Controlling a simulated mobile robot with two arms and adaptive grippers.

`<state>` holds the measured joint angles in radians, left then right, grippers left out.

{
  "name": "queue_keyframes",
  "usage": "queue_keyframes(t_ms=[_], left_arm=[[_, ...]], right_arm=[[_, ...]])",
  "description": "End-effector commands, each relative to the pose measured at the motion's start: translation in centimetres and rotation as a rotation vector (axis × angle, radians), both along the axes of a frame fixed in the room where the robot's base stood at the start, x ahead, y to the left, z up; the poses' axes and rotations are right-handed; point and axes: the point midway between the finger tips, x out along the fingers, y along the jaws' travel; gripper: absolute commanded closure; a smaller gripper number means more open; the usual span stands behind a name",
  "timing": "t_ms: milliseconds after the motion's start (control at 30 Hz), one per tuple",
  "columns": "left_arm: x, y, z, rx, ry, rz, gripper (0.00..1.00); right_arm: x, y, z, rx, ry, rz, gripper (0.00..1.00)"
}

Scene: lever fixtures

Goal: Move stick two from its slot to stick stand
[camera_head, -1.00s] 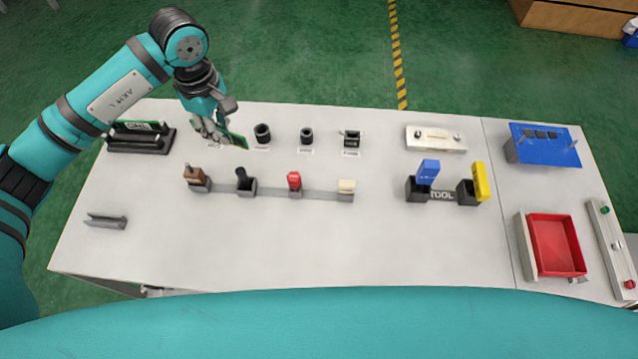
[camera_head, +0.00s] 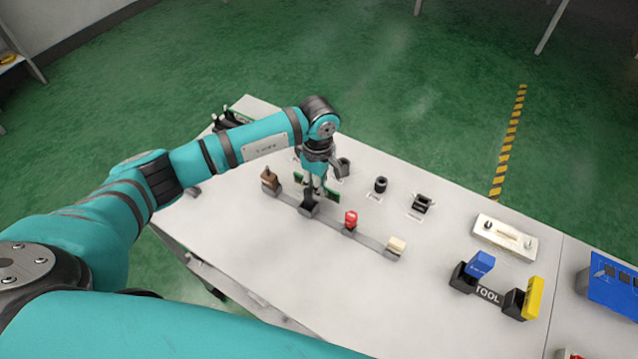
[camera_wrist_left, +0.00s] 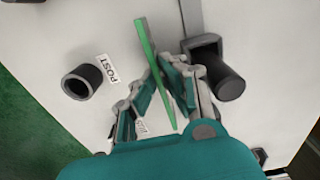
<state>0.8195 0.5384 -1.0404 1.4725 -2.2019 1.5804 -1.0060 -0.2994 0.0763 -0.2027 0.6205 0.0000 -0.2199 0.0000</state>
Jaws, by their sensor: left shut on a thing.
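A thin green stick (camera_head: 332,195) is in my left gripper (camera_head: 316,187), just behind the black handle (camera_head: 309,205) in the row of holders. In the left wrist view the stick (camera_wrist_left: 150,60) shows nearly edge-on between the fingers of the left gripper (camera_wrist_left: 158,85), which is shut on it. It is above the table, close beside the black handle (camera_wrist_left: 228,84). The dark slotted rack (camera_head: 228,120) is at the table's far left corner, partly hidden by my arm. A small grey bracket (camera_head: 193,191), possibly the stick stand, shows under the arm. My right gripper is out of view.
The row also bears a brown block (camera_head: 270,181), a red knob (camera_head: 351,217) and a cream block (camera_head: 396,246). Black posts (camera_head: 381,185) stand behind it. A TOOL rack (camera_head: 488,294) with blue and yellow pieces is at right. The table's front left is clear.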

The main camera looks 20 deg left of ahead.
Motion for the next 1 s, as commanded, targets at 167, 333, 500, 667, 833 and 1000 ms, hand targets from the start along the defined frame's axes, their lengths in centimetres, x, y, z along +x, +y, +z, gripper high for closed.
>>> queue_keyframes(t_ms=[167,333,500,667,833,1000], left_arm=[[0.0,0.0,-0.9,0.000,-0.001,-0.001,1.00],[0.0,0.0,-1.1,0.000,-0.001,-0.001,1.00],[0.0,0.0,-1.2,0.000,0.000,-0.001,0.87],[0.0,0.0,-1.2,0.000,0.000,-0.001,0.85],[0.0,0.0,-0.9,0.000,-0.001,-0.001,0.85],[0.2,0.0,1.0,0.000,-0.007,-0.001,0.85]], right_arm=[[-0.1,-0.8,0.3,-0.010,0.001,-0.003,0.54],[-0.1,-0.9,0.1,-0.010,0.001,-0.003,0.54],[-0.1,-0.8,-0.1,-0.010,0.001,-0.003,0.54],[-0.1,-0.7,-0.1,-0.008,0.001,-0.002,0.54],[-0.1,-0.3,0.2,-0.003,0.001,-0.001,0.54],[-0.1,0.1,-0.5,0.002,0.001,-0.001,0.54]])
